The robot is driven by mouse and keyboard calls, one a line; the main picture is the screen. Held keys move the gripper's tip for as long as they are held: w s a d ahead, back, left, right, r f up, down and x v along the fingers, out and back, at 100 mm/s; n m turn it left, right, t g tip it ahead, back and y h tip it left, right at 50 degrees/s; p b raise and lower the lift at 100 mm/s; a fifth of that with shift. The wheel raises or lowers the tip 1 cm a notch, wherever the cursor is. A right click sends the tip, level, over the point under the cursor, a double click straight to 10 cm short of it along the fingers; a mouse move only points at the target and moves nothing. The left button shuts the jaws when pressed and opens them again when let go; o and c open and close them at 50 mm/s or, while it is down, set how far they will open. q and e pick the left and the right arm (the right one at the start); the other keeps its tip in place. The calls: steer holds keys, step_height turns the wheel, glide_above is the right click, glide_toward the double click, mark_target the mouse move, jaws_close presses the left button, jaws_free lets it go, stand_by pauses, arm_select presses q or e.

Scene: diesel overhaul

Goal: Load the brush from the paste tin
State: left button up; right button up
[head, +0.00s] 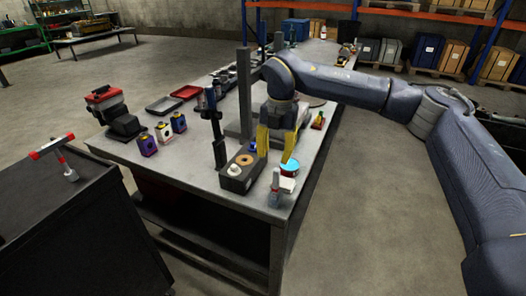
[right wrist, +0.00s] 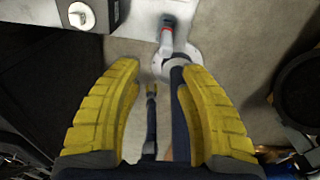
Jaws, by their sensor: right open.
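A small round tin with a bright blue top (head: 290,167) stands near the front right corner of the workbench. It looks like the paste tin. My right gripper (head: 276,146) is open and points down, with its yellow fingers just behind and left of the tin. In the right wrist view the gripper (right wrist: 158,95) has nothing between its fingers. A slim grey upright piece (head: 275,181) stands in front of the tin; I cannot tell whether it is the brush. My left gripper is not in view.
A dark box with a brass ring and white knob (head: 237,178) stands left of the tin. A black upright stand (head: 218,140) is behind it. A dark cart (head: 75,230) stands at front left.

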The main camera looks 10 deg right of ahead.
mark_target(277, 169)
steer(key=shift+d+m+h, duration=0.3)
steer(key=shift+d+h, duration=0.1)
steer(key=shift+f, duration=4.4)
jaws_close()
steer(key=shift+w+r, duration=0.1)
